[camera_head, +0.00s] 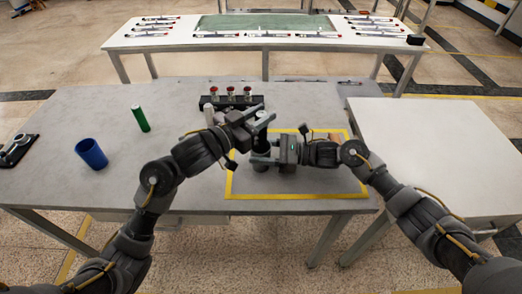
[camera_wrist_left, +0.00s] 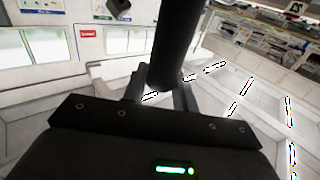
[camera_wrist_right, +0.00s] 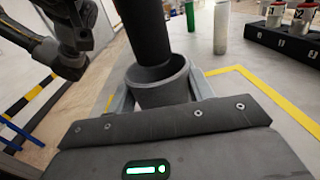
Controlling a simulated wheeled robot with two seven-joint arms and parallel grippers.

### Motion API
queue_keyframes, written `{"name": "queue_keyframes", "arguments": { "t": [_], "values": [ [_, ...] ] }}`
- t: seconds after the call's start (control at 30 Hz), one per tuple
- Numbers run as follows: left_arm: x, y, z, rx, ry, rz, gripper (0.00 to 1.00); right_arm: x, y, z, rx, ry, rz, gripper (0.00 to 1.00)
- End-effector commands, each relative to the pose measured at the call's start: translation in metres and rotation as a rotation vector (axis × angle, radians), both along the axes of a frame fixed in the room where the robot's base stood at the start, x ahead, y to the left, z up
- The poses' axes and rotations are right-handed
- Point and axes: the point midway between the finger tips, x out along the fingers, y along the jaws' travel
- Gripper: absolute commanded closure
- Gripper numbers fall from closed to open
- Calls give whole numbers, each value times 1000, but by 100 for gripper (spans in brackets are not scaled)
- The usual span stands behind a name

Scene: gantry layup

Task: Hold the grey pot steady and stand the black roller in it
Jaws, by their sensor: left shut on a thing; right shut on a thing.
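The grey pot (camera_wrist_right: 160,92) stands inside the yellow outline on the grey table; it shows best in the right wrist view. My right gripper (camera_head: 262,160) is shut on the pot, one finger on each side. My left gripper (camera_head: 262,116) is shut on the black roller, above the pot. The roller (camera_wrist_left: 178,45) also shows in the right wrist view (camera_wrist_right: 146,30), close to upright. Its lower end overlaps the pot's open mouth and looks to be within the rim. How deep it sits, and whether it touches the bottom, is hidden.
A black rack (camera_head: 217,104) with several red-and-white jars stands behind the grippers. A green cylinder (camera_head: 140,118) and a blue cup (camera_head: 91,153) stand to the left. A black tray (camera_head: 14,150) lies at the far left. The front left of the table is clear.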

Motion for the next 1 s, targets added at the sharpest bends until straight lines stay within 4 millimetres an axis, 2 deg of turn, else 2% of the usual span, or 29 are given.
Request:
{"name": "queue_keyframes", "arguments": {
  "t": [0.17,0.43,0.47,0.63,1.0],
  "values": [
    [0,0,-7,-1,0,1,100,0,0,0,-1,1,0,70],
    [0,0,-8,-1,-1,1,100,0,0,0,-1,1,0,70],
    [0,0,-8,-1,-1,1,70,0,0,0,-1,1,0,70],
    [0,0,-8,-1,-1,1,48,0,0,0,-1,1,0,70],
    [-3,4,-9,1,-1,1,46,0,0,0,-1,0,0,70]
  ]
}}
